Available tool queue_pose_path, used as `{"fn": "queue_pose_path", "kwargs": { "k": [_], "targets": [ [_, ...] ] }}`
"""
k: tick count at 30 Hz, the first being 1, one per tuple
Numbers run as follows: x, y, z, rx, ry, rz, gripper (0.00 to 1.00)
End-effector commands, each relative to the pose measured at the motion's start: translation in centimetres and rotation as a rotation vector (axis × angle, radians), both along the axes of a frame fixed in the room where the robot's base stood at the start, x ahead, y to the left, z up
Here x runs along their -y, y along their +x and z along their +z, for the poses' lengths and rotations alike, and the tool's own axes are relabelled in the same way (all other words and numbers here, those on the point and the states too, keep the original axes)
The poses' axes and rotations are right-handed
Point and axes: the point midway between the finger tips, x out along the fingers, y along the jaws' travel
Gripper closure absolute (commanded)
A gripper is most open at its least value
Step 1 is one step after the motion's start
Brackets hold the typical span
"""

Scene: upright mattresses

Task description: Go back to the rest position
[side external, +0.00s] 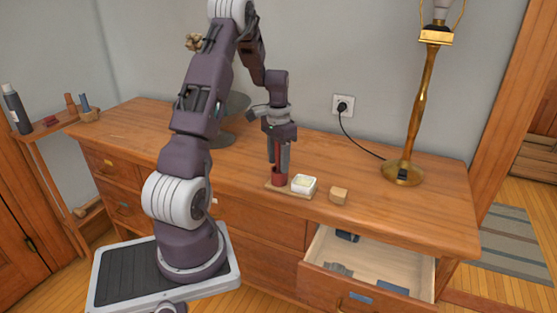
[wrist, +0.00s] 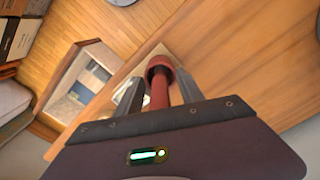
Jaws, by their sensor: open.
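My gripper (side external: 279,168) is above the wooden dresser top (side external: 240,160), pointing down. Its fingers are apart, one on each side of a red, roughly cylindrical object (side external: 279,179) that stands on a small wooden board (side external: 291,191). The wrist view also shows my gripper (wrist: 157,84) with its two grey fingers apart. The red object (wrist: 160,72) shows between them, with a wider round end and a narrower part toward my palm. I cannot tell whether either finger touches it.
A drawer (side external: 368,270) is open at the lower right.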

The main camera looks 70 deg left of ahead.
Motion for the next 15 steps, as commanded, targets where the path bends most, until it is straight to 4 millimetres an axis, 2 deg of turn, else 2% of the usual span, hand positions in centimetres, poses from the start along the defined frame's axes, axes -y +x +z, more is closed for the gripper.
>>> {"fn": "queue_pose_path", "kwargs": {
  "k": [4, 10, 15],
  "targets": [
    [-0.1, 0.1, 0.8, 0.002, 0.003, 0.000, 0.55],
    [-0.1, 0.1, 5.0, 0.004, 0.005, 0.000, 0.55],
    [0.0, 0.0, 6.9, 0.001, 0.001, 0.000, 0.55]
  ]
}}
